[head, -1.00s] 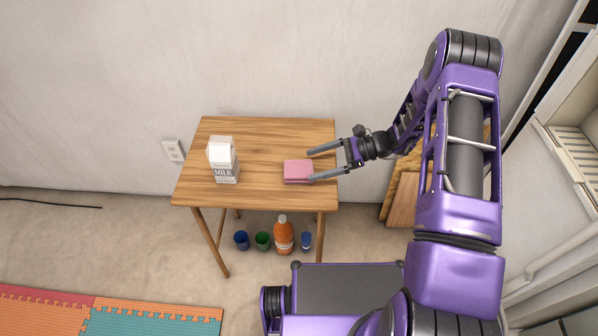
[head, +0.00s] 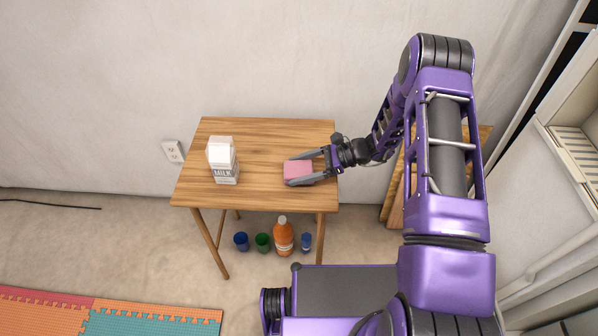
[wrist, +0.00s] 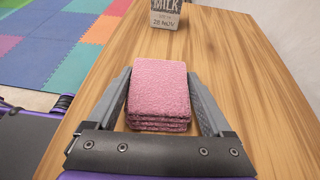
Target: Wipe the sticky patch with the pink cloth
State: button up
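The pink cloth (head: 298,173) is a folded, stacked block lying on the right part of the wooden table. In the wrist view the cloth (wrist: 161,88) sits between the two fingers of my gripper (wrist: 159,76), with narrow gaps at its sides. My gripper (head: 291,171) reaches in from the right, low over the tabletop, one finger on the far side of the cloth and one on the near side. It looks open, and the cloth rests on the table. I cannot make out a sticky patch in either view.
A milk carton (head: 222,160) stands on the left part of the table (head: 262,140); it also shows at the top of the wrist view (wrist: 166,12). The tabletop between carton and cloth is clear. Cups and an orange bottle (head: 283,236) stand on the floor below.

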aim_at(299, 169)
jog(key=c, duration=0.4)
notch_tip(299, 169, up, 10)
jog(key=shift+r+p, duration=0.1)
jog(key=shift+p, duration=0.75)
